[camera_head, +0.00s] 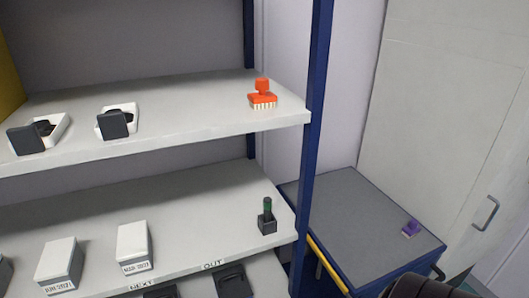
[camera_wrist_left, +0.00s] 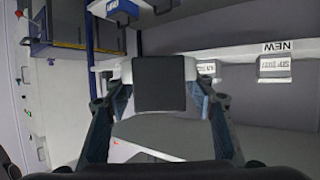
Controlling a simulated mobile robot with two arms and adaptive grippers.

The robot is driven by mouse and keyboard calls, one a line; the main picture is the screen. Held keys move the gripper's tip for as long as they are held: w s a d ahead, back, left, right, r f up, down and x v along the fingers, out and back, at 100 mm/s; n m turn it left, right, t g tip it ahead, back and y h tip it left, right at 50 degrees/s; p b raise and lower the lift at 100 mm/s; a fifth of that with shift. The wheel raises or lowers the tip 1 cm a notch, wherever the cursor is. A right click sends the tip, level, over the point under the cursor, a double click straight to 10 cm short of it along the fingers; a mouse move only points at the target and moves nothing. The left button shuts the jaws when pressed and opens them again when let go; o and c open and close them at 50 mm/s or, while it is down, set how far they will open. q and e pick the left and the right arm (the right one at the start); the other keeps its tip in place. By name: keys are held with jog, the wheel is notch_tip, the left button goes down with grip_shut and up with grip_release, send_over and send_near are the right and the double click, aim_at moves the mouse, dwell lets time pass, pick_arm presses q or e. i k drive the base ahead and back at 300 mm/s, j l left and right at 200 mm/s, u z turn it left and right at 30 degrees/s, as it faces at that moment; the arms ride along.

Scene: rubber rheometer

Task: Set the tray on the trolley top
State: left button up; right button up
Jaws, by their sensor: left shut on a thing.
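The tray (camera_wrist_left: 207,69) shows in the left wrist view as a white piece with a dark square face at its near side. My left gripper (camera_wrist_left: 162,92) is shut on it, one finger on each side. The dark face hides most of the tray. The trolley top (camera_head: 350,213) is a flat grey surface at the lower right of the head view, beside the shelf rack. The left gripper and its tray are not visible in the head view.
A purple object (camera_head: 411,228) sits near the trolley's right edge; the rest of the visible top is clear. A blue post (camera_head: 312,130) stands left of it. The upper shelf holds two white trays (camera_head: 120,121) and an orange brush (camera_head: 262,94). A green-handled item (camera_head: 267,216) stands below.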

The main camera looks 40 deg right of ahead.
aim_at(359, 239)
jog(key=k+l, duration=0.15)
jog(key=l, duration=0.4)
jog(key=k+l+u, duration=0.1)
jog(key=l, duration=0.4)
jog(key=k+l, duration=0.2)
jog(key=l, duration=0.35)
jog(key=k+l+u, duration=0.1)
jog(key=l, duration=0.4)
jog(key=k+l, duration=0.2)
jog(key=l, duration=0.3)
jog(key=k+l+u, duration=0.15)
jog(key=l, duration=0.35)
jog(key=k+l, duration=0.25)
jog(key=l, duration=0.25)
jog(key=k+l+u, duration=0.1)
jog(key=l, duration=0.4)
jog(key=k, duration=0.1)
